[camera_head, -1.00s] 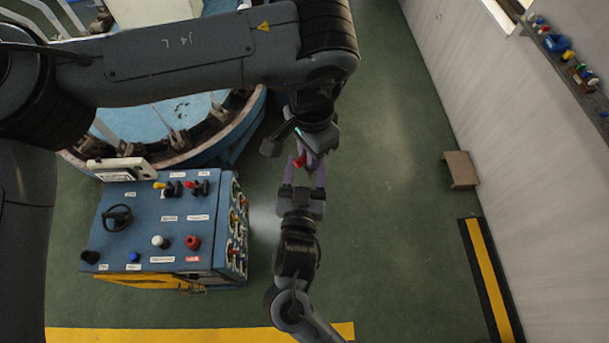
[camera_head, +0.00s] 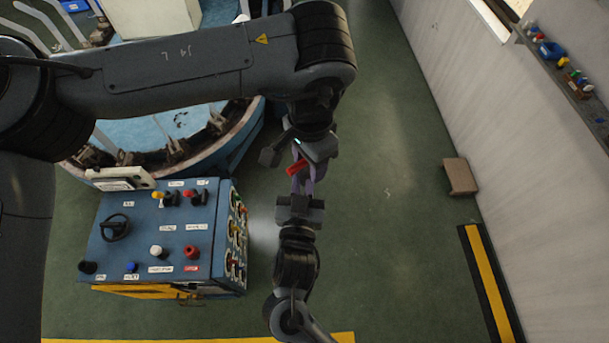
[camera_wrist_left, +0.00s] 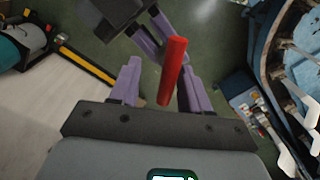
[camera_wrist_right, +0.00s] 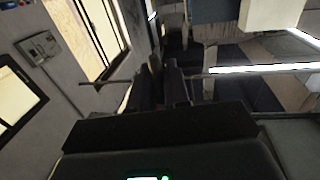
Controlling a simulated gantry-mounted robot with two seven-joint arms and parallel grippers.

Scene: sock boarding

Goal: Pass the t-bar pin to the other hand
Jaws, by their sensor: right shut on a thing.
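The t-bar pin shows as a red cylindrical handle (camera_head: 297,168) between my two grippers in the head view. It also stands out as a red rod (camera_wrist_left: 173,72) in the left wrist view. My right gripper (camera_head: 302,184), coming from below, has its purple fingers drawn together on the pin. My left gripper (camera_head: 312,164), coming from above, faces it. In the left wrist view my left gripper's fingers (camera_wrist_left: 160,78) stand apart, with the red handle between them, closer to the right finger. Much of the pin is hidden; the right wrist view is dark.
A blue control console (camera_head: 165,235) with knobs stands left of the grippers. A round blue machine (camera_head: 165,135) lies behind it. A wall with a shelf (camera_head: 570,75) and a small brown box (camera_head: 460,177) are at the right. The green floor between is clear.

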